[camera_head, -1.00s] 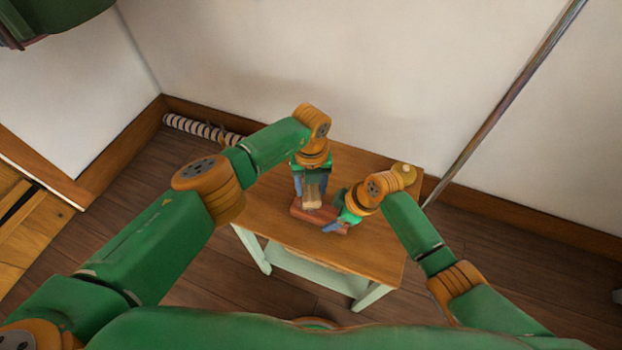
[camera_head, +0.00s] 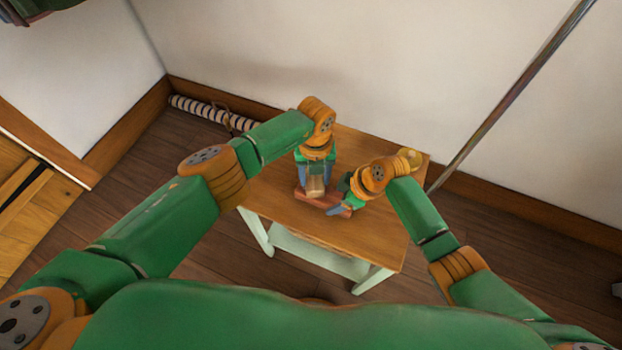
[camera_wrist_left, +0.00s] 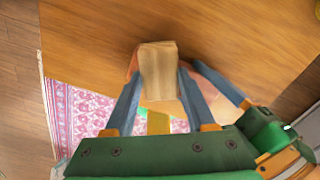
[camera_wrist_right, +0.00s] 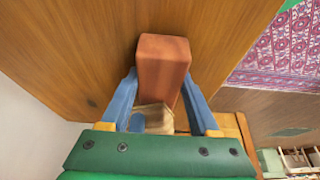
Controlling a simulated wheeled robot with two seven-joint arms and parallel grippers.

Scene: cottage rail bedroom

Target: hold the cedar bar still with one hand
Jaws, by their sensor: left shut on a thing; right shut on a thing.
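The reddish-brown bar (camera_head: 308,198), which I take as the cedar bar, lies on the wooden table. My right gripper (camera_wrist_right: 160,80) is shut on one end of the bar (camera_wrist_right: 163,62). In the head view this gripper (camera_head: 340,205) is at the bar's right end. My left gripper (camera_wrist_left: 157,75) is shut on a pale wooden block (camera_wrist_left: 159,66), pointing down over the bar. The block hides much of the bar in the left wrist view.
The small table (camera_head: 370,235) has pale green legs and free top to the front and right. A round yellowish item (camera_head: 412,157) is at its back right corner. A striped roll (camera_head: 205,112) lies by the wall. A metal pole (camera_head: 510,100) leans at the right.

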